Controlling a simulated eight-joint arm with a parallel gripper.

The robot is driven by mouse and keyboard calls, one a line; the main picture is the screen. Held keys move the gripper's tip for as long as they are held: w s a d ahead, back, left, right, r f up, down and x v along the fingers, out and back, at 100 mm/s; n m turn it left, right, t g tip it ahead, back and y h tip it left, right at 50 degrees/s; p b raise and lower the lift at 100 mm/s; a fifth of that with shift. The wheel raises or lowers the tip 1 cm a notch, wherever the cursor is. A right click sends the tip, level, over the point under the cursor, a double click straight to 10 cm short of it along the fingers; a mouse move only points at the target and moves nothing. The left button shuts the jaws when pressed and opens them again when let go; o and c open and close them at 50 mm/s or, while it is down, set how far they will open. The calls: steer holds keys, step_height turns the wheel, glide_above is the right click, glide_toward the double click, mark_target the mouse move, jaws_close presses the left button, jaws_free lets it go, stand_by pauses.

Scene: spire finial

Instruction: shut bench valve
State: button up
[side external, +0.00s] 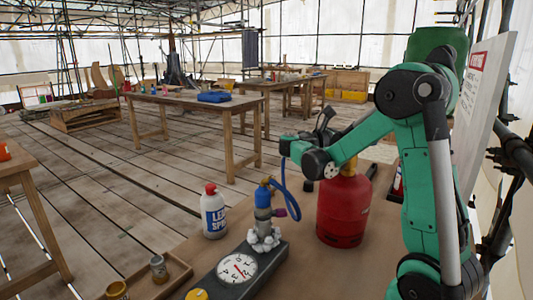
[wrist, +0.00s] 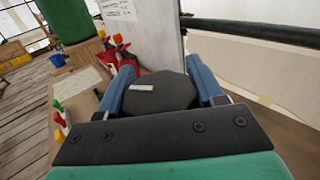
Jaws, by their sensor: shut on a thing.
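In the wrist view, my gripper (wrist: 163,82) has its two blue fingers on either side of a dark, many-sided knob (wrist: 170,98). The knob has a short pale bar on its face, pointing nearly sideways. The fingers are closed against its sides.
A white bottle with a red cap (side external: 213,212) stands left of the fitting. A wooden tray (side external: 148,282) with small jars is at the front left. A white sign board (side external: 490,85) stands at the right. Other wooden tables stand farther back, with open floor between.

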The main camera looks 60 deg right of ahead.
steer(key=shift+s+a+m+g+y, duration=0.1)
steer(key=shift+a+m+g+y, duration=0.05)
steer(key=shift+m+g+y, duration=1.1)
steer(key=shift+g+y, duration=0.25)
steer(key=shift+y, duration=0.1)
steer(key=o, duration=1.3)
step_height(320, 180, up, 20)
